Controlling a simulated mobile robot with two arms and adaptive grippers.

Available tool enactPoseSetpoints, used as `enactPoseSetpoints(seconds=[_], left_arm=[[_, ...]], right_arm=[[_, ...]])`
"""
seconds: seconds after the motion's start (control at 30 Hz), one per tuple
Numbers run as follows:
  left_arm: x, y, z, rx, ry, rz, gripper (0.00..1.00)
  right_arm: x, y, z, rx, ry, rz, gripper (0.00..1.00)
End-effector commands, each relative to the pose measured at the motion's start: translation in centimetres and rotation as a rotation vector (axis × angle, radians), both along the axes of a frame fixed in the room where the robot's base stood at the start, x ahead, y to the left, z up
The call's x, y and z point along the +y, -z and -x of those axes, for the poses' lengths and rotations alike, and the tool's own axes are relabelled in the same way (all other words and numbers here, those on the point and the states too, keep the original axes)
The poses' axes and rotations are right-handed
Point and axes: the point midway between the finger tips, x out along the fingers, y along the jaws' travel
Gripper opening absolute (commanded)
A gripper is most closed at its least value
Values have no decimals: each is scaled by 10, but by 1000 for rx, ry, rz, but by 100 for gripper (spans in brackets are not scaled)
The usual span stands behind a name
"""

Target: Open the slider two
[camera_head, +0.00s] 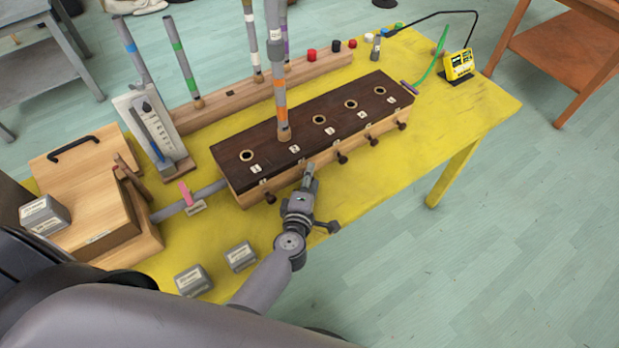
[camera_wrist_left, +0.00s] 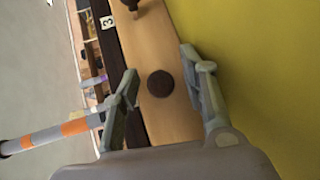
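A long wooden box (camera_head: 300,165) with a dark brown top lies on the yellow table. Numbered labels and round holes run along its top, and dark knobs stick out of its front. A grey tube with an orange band (camera_head: 280,95) stands upright in the hole by label 2. My left gripper (camera_head: 310,172) is at the box front below label 2 and hides the knob there in the head view. In the left wrist view, a round dark knob (camera_wrist_left: 160,83) sits between the open fingers of my left gripper (camera_wrist_left: 160,75), apart from both. My right gripper is not in view.
Two small grey blocks (camera_head: 240,256) lie on the near table. A wooden box with a black handle (camera_head: 72,150), a gauge stand (camera_head: 153,132) and a pink clip (camera_head: 187,195) are at left. Banded tubes stand in a rack (camera_head: 230,98) behind. A yellow device (camera_head: 459,65) is far right.

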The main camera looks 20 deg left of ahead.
Motion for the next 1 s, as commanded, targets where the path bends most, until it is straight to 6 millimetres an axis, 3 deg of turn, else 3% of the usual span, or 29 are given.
enactPoseSetpoints(seconds=[0.57,1.0], left_arm=[[0,0,1,1,0,0,0],[0,1,1,1,0,0,0]], right_arm=[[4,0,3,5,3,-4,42],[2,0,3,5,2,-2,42]])
